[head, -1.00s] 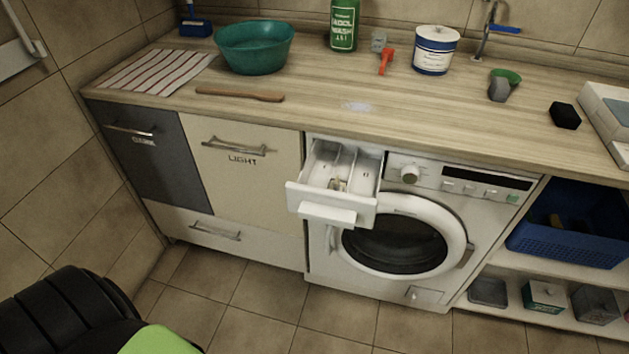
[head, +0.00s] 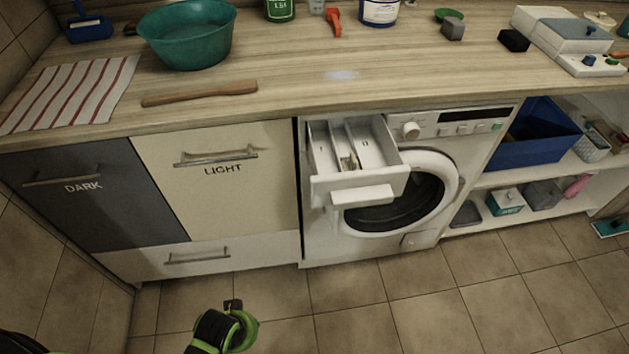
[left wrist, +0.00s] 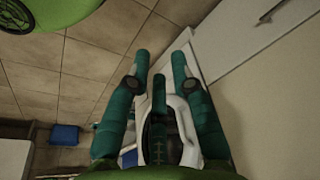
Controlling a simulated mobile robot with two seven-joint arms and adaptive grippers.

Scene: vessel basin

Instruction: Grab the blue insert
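I cannot make out a clearly blue insert. The washing machine's detergent drawer (head: 352,193) is pulled out in the head view. The washing machine's white front (left wrist: 186,62) lies beyond the fingers. In the head view a black and green part of my arm shows at the bottom, below the drawer and apart from it. My right gripper is not seen.
The round washer door (head: 398,198) is closed below the drawer. The wooden counter (head: 300,85) above holds a green basin (head: 187,35), a striped towel (head: 70,92) and a wooden stick (head: 200,93). A blue basket (head: 533,135) stands on the right shelf. The tiled floor in front is clear.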

